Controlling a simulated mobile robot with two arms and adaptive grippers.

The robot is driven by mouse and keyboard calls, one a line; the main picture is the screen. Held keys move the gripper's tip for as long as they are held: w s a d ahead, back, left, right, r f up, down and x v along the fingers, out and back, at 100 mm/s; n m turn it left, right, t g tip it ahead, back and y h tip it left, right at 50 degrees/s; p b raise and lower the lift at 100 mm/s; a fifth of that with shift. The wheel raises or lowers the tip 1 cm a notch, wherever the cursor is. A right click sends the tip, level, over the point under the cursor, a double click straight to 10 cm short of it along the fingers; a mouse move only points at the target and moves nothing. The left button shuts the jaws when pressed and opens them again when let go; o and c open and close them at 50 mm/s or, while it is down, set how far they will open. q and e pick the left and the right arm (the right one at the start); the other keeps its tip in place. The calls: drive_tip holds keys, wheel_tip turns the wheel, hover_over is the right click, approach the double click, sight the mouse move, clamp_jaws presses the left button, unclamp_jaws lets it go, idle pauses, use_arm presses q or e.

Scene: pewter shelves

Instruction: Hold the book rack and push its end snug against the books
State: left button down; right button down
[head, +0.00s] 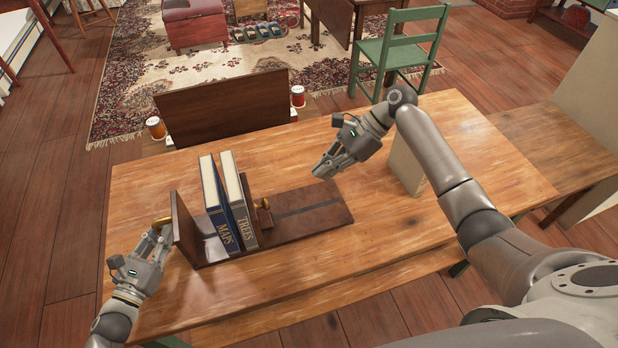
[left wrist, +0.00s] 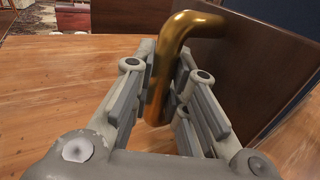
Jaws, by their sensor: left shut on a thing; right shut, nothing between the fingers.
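The dark wooden book rack (head: 305,220) lies on the table, its long base running to the right. Its left end panel (head: 186,232) stands upright, with a brass handle (head: 161,221) on its outer side. Two books, blue MAPS (head: 215,205) and pale-and-dark TREES (head: 238,200), stand side by side on the base. A gap shows between the left panel and MAPS. A low block with a brass knob (head: 264,204) is right of TREES. My left gripper (head: 155,237) is shut on the brass handle (left wrist: 165,75). My right gripper (head: 320,174) is shut and empty, above the table behind the base.
A pale upright block (head: 407,168) stands on the table beyond my right arm. The table right of the rack is mostly clear.

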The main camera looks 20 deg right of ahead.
sight(265, 200)
drive_tip(key=x, duration=0.8)
drive_tip(key=shift+s+a+f, duration=0.1)
drive_tip(key=shift+a+f, duration=0.1)
drive_tip(key=shift+a, duration=0.1)
drive_tip(key=a, duration=0.3)
drive_tip(key=shift+a+f, duration=0.2)
drive_tip(key=shift+a, duration=0.45)
use_arm(q)
drive_tip(key=shift+d, duration=0.1)
use_arm(e)
drive_tip(key=a, duration=0.4)
drive_tip(key=shift+a, duration=0.35)
